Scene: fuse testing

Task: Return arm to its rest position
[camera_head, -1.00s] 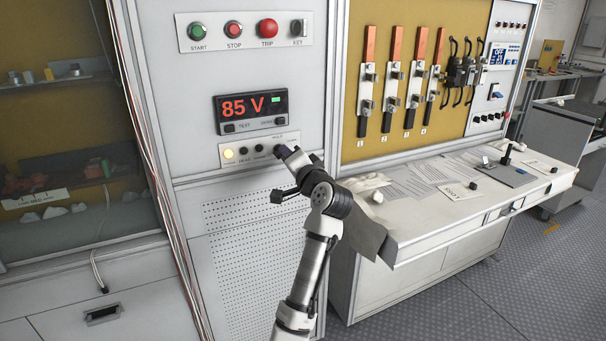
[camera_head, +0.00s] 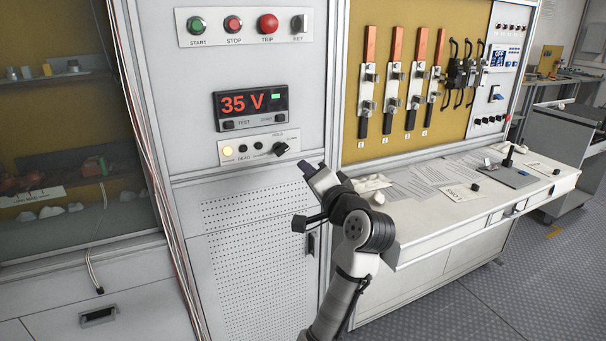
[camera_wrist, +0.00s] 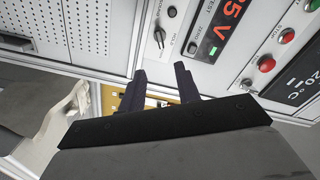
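My gripper (camera_head: 314,169) is in front of the grey cabinet, below and right of the small knob panel (camera_head: 259,148), apart from it. In the wrist view my gripper (camera_wrist: 161,78) shows two dark fingers spread with a gap between them and nothing held. The dark rotary knob (camera_head: 281,148) at the panel's right end is free of the fingers; it also shows in the wrist view (camera_wrist: 159,36). My arm reaches up from the bottom of the head view, bent at the wrist.
The display (camera_head: 251,106) reads 35 V. START, STOP and TRIP buttons and a key switch sit above it. A white desk (camera_head: 440,215) with papers and a cloth (camera_head: 371,184) stands close at the right. Floor (camera_head: 520,280) is clear at lower right.

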